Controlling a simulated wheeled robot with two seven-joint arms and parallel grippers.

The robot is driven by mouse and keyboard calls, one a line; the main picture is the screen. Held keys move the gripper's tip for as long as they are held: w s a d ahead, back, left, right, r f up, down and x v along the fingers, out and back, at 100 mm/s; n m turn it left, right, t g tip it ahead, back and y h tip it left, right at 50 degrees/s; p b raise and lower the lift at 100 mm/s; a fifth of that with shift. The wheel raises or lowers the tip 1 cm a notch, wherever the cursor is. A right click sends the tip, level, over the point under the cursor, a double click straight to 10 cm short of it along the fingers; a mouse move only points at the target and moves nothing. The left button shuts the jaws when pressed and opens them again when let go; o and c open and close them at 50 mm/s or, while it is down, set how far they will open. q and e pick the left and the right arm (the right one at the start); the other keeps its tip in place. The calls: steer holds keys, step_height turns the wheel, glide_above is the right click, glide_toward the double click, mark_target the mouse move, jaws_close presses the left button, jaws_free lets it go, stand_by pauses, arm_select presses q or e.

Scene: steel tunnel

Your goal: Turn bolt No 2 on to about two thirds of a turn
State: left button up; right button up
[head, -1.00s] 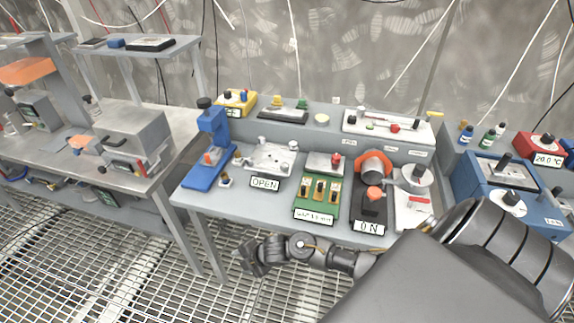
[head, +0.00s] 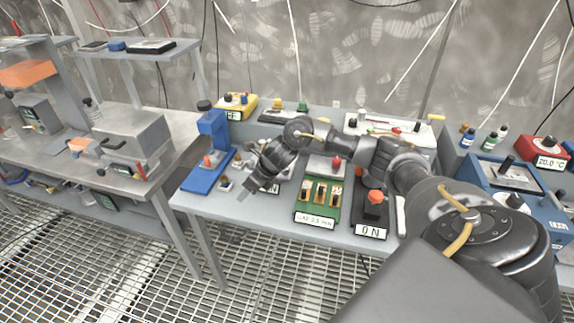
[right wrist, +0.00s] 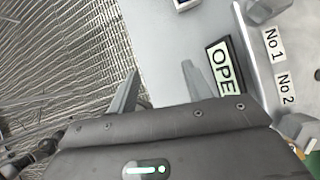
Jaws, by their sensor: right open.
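My right gripper (head: 246,193) is open and empty, pointing down over the front of the bench near the bolt plate. Its two fingers also show in the right wrist view (right wrist: 160,85). The light plate (right wrist: 296,48) carries labels No 1 and No 2 (right wrist: 286,88) at the right of that view. A grey hex bolt (right wrist: 297,129) sits beside the No 2 label, to the right of the fingers and apart from them. Another bolt (right wrist: 266,9) is near No 1. In the head view my arm hides most of the plate. My left gripper is out of view.
A blue press (head: 212,150) stands left of the plate. A green gap block (head: 318,200) and the ON switch unit (head: 370,231) are to the right. The bench's front left strip is clear.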

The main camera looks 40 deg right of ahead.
steer(key=s+d+r+n+g+h, duration=0.1)
steer(key=s+d+r+n, duration=0.1)
steer(key=d+r, duration=0.55)
steer(key=s+d+r+n+g, duration=0.15)
steer(key=d+r, duration=0.35)
steer(key=d, duration=0.5)
steer(key=shift+n+t, duration=0.25)
steer(key=shift+n, duration=0.2)
steer(key=b+x, duration=0.1)
steer(key=x, duration=0.8)
steer(key=shift+w+d+f, duration=0.1)
steer(key=shift+w+f, duration=0.05)
steer(key=shift+f, duration=0.25)
steer(key=shift+w+f, duration=0.15)
steer(key=shift+f, duration=0.45)
steer(key=shift+c, duration=0.4)
steer(key=c, duration=0.9)
